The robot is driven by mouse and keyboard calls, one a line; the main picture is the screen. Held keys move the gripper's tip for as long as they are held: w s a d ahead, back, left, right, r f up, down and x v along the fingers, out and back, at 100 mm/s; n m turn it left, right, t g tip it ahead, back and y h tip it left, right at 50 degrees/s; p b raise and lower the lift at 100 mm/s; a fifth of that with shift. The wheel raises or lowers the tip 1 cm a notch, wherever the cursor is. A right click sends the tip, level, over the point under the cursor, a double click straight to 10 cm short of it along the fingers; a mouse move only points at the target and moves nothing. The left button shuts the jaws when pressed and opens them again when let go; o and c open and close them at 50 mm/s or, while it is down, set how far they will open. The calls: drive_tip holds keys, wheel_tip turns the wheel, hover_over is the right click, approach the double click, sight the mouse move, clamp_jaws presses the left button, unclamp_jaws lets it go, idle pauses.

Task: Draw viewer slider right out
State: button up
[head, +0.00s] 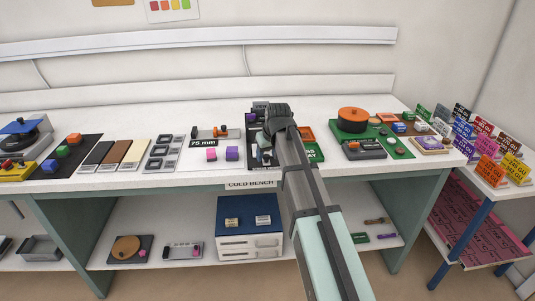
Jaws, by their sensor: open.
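I cannot tell for certain which part is the viewer slider. Another grey device (203,133) with an orange knob stands behind the "75 mm" label. My gripper (262,152) is over the dark tray (254,163) near the middle of the bench, apart from both devices. It is open, small in the picture, and partly hidden by my arm. I see nothing held in it.
Pink and purple blocks (232,153) lie left of my gripper. Several coloured sign cards (490,170) crowd the right side table. A white and blue drawer unit (249,244) is on the shelf below.

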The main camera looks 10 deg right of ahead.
drive_tip(key=v, duration=1.4)
drive_tip(key=shift+f, duration=0.1)
drive_tip(key=s+d+f+m+g, duration=0.1)
drive_tip(key=s+f, duration=0.3)
drive_tip(key=f, duration=0.9)
drive_tip(key=s+d+f+m+g+h, duration=0.15)
drive_tip(key=s+f, duration=0.35)
drive_tip(key=f, duration=0.9)
drive_tip(key=s+d+f+m, duration=0.1)
drive_tip(key=s+f, duration=0.3)
drive_tip(key=f, duration=0.9)
drive_tip(key=s+d+f+g, duration=0.1)
drive_tip(key=s+f+g, duration=0.1)
drive_tip(key=s+f, duration=0.6)
drive_tip(key=s+d+f+g, duration=0.1)
drive_tip(key=s+f+g, duration=0.2)
drive_tip(key=s+f, duration=0.6)
drive_tip(key=s+d+f+g, duration=0.1)
drive_tip(key=s+f+g, duration=0.2)
drive_tip(key=s+f, duration=0.6)
drive_tip(key=s, duration=1.1)
drive_tip(key=shift+s+d+f, duration=0.25)
drive_tip(key=shift+s+d, duration=0.05)
drive_tip(key=shift+s, duration=0.05)
